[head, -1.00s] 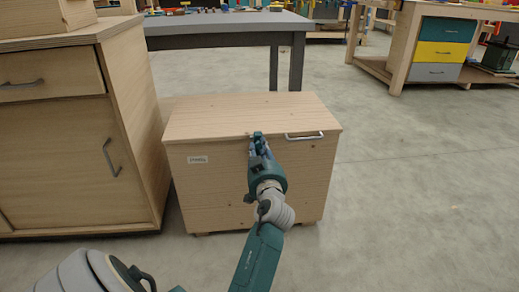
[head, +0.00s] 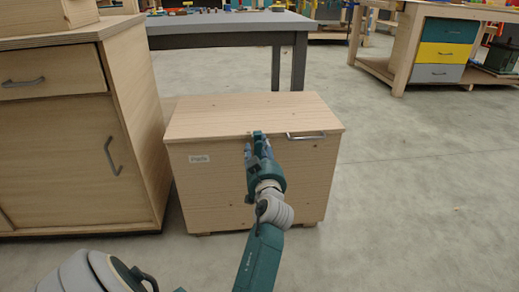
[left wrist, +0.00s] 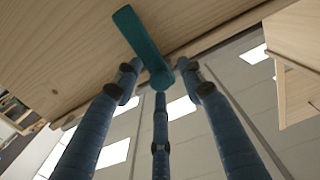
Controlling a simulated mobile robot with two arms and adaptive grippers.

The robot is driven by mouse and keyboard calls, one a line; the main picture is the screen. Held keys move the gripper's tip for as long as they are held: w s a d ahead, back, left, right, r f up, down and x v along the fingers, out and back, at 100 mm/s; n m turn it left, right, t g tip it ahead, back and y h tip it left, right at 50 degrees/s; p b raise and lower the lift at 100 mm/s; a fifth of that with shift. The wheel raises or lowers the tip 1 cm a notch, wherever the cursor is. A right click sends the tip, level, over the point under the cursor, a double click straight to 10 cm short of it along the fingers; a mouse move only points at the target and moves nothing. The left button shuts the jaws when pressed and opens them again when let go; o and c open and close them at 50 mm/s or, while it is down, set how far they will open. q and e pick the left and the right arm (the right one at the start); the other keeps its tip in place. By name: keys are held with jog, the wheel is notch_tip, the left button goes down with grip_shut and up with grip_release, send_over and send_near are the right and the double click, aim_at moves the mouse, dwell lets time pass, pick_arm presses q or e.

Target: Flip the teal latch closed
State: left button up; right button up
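The teal latch (left wrist: 146,45) shows in the left wrist view as a short flat bar. It lies aslant against the pale wood, with one end close to the lid edge. In the head view it is a small teal spot (head: 257,134) at the front edge of the closed wooden chest (head: 215,190), mostly hidden by my fingers. My left gripper (left wrist: 159,72) has its blue fingers apart, with tips on both sides of the latch's near end. I cannot tell whether they touch it. My right gripper is not in view.
A wooden cabinet (head: 75,130) stands close on the chest's left. A grey table (head: 225,30) is behind it. The chest lid has a metal handle (head: 306,136) right of the latch. A workbench with coloured drawers (head: 443,52) is far right. The floor right of the chest is clear.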

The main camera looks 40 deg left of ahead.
pick_arm(q)
notch_tip(320, 180, up, 10)
dwell(0.6)
dwell(0.4)
